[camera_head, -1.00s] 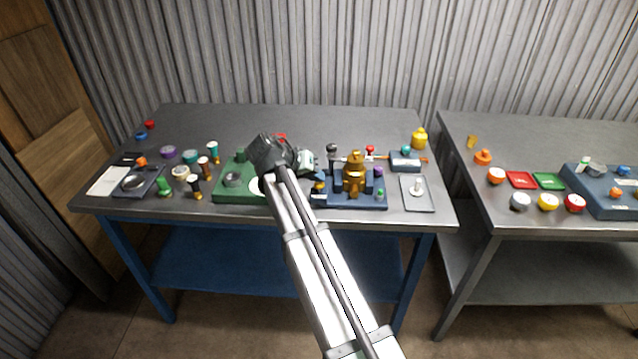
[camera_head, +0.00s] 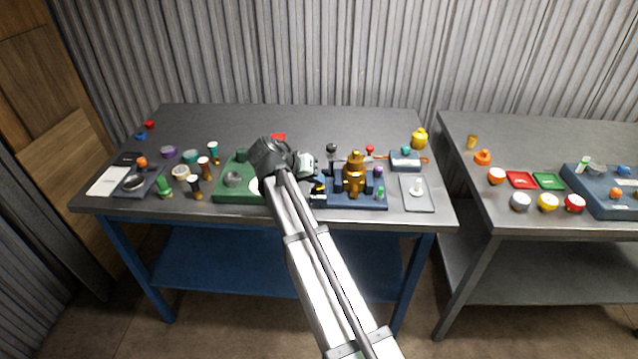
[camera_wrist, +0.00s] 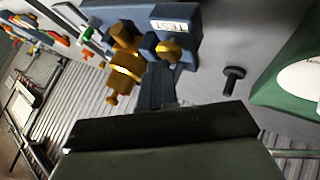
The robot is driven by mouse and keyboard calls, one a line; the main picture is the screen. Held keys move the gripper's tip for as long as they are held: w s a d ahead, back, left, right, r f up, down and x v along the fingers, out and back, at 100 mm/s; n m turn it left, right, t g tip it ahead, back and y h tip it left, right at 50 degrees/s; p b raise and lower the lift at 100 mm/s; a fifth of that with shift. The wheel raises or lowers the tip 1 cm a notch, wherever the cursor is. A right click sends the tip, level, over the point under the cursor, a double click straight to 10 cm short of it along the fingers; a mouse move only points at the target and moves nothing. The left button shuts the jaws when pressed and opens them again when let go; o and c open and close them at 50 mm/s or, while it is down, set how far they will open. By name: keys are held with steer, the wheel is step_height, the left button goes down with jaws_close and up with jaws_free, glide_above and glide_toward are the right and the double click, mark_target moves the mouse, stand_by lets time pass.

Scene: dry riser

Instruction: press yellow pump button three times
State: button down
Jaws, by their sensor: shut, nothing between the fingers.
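The yellow button (camera_wrist: 170,50) sits on a blue block beside a TEST label in the wrist view. In the head view it shows as a small yellow spot (camera_head: 318,188) at the left end of the blue base (camera_head: 350,202). A brass valve body (camera_head: 354,172) stands on that base, and it also shows in the wrist view (camera_wrist: 125,62). My gripper (camera_head: 307,166) is shut and empty, above the left part of the base. Its narrow fingers show in the wrist view (camera_wrist: 157,88), just short of the yellow button in the picture. I cannot tell whether they touch it.
A green base (camera_head: 228,193) with a white disc lies to the left, partly behind my arm. A dark knob (camera_head: 332,149) stands behind the blue base. A grey tray (camera_head: 430,204) and a yellow bottle (camera_head: 419,140) are to the right. The table's back strip is mostly clear.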

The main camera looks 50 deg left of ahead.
mark_target(316, 186)
stand_by(0.6)
steer(key=shift+r, duration=1.1)
steer(key=shift+r, duration=2.5)
